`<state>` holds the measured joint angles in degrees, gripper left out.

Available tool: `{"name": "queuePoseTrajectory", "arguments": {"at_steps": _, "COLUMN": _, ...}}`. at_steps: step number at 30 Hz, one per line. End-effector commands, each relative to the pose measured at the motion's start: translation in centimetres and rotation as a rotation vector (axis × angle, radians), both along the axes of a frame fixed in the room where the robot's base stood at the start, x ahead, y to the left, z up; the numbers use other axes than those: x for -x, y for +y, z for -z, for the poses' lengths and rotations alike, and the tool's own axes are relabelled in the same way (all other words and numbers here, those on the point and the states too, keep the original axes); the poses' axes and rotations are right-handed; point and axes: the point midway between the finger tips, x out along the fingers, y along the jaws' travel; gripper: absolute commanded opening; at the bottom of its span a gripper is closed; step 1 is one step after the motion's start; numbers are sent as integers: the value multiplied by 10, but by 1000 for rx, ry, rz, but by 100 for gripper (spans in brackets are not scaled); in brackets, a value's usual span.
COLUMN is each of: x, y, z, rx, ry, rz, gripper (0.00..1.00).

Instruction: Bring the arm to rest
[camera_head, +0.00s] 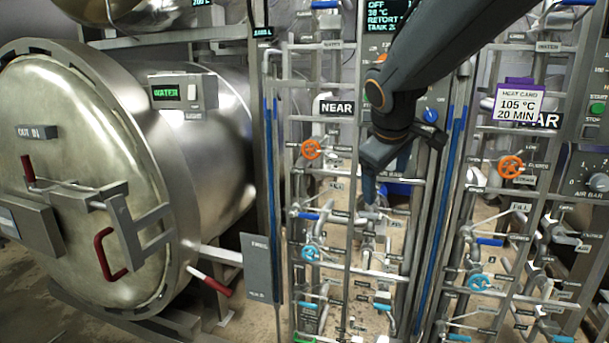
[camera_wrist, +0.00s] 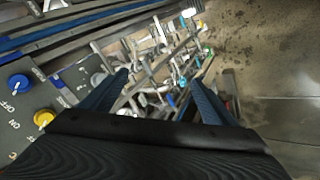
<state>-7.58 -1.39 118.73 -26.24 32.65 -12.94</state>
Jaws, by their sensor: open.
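My dark arm reaches in from the top right in the head view. My gripper (camera_head: 369,192) hangs from it, pointing down, in front of the middle of the valve and pipe racks. In the wrist view my gripper (camera_wrist: 160,88) shows two blue-black fingers spread apart with nothing between them. Valves and pipes lie beyond the fingers. In the head view I cannot tell whether the fingers touch any pipe.
A large steel retort (camera_head: 70,180) with a closed round door stands at left. An orange handwheel (camera_head: 311,149) and a blue handwheel (camera_head: 311,252) sit left of my gripper. A heat card (camera_head: 516,104) hangs at right. Bare floor (camera_wrist: 270,60) shows at right in the wrist view.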

Motion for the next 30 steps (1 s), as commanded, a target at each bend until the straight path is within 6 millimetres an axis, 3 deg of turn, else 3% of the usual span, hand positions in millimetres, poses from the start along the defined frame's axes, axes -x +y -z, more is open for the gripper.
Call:
{"name": "queuePoseTrajectory", "arguments": {"at_steps": 1, "x": 19, "y": -5, "z": 32, "rx": -43, "ry": 51, "rz": 50, "gripper": 81}}
{"name": "queuePoseTrajectory", "arguments": {"at_steps": 6, "x": 92, "y": -12, "z": 124, "rx": -196, "ry": 211, "rz": 247, "gripper": 81}}
{"name": "queuePoseTrajectory", "arguments": {"at_steps": 12, "x": 180, "y": -14, "z": 199, "rx": -329, "ry": 364, "rz": 491, "gripper": 81}}
{"name": "queuePoseTrajectory", "arguments": {"at_steps": 15, "x": 210, "y": -13, "z": 218, "rx": -366, "ry": 410, "rz": 576, "gripper": 81}}
{"name": "queuePoseTrajectory", "arguments": {"at_steps": 18, "x": 226, "y": -14, "z": 228, "rx": -386, "ry": 432, "rz": 623, "gripper": 81}}
{"name": "queuePoseTrajectory", "arguments": {"at_steps": 30, "x": 231, "y": -14, "z": 231, "rx": -392, "ry": 440, "rz": 639, "gripper": 81}}
